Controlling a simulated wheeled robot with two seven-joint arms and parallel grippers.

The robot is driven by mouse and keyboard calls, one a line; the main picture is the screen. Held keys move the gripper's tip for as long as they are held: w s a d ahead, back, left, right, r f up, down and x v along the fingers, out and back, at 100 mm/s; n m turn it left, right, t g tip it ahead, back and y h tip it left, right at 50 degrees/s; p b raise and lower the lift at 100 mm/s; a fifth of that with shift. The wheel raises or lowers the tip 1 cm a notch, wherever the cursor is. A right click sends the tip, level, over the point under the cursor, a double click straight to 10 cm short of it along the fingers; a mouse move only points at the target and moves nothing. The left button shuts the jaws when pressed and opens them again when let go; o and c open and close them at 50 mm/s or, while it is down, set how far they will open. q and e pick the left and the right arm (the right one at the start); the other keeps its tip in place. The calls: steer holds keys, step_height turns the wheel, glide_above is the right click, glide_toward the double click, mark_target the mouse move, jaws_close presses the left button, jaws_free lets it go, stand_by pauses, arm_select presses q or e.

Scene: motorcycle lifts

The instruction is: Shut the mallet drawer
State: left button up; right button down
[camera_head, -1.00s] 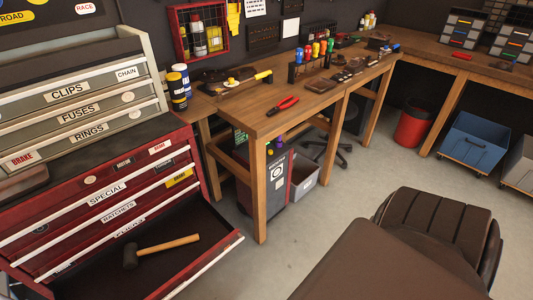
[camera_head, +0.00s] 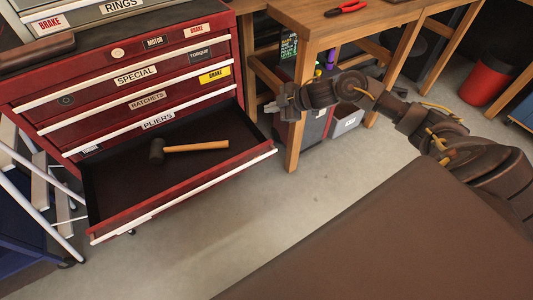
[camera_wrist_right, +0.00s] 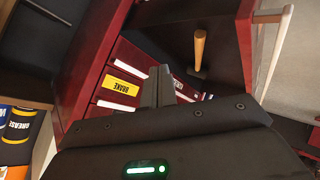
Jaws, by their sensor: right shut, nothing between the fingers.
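The mallet drawer (camera_head: 110,210) is the lowest visible drawer of the red tool chest, and it is pulled well out. A mallet (camera_head: 190,147) with a black head and wooden handle lies inside; its handle also shows in the right wrist view (camera_wrist_right: 199,50). The drawer's white front edge (camera_head: 190,193) faces out into the room. My right gripper (camera_head: 270,107) is shut and empty, beside the drawer's right side near the bench leg. In the right wrist view its fingers (camera_wrist_right: 157,88) point toward the chest. My left gripper is not in view.
Closed drawers labelled SPECIAL, RATCHETS and PLIERS (camera_head: 158,120) sit above the open one. A wooden workbench (camera_head: 320,25) stands close on the right, with a grey bin (camera_head: 346,122) beneath. A ladder-like frame (camera_head: 40,185) stands at left. The floor before the drawer is clear.

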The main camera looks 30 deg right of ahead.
steer(key=s+a+r+n+g, duration=0.1)
steer(key=s+a+n, duration=0.1)
steer(key=s, duration=0.3)
steer(key=g, duration=0.2)
glide_toward(258, 152)
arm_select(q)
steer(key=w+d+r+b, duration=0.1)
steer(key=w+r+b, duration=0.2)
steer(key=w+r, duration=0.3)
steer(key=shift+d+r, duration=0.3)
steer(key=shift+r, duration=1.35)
arm_select(e)
steer(key=shift+h, duration=0.4)
steer(key=shift+a+x, duration=0.15)
steer(key=shift+x, duration=1.1)
steer(key=shift+a+x, duration=0.2)
steer(key=shift+x, duration=1)
steer(key=shift+r, duration=0.2)
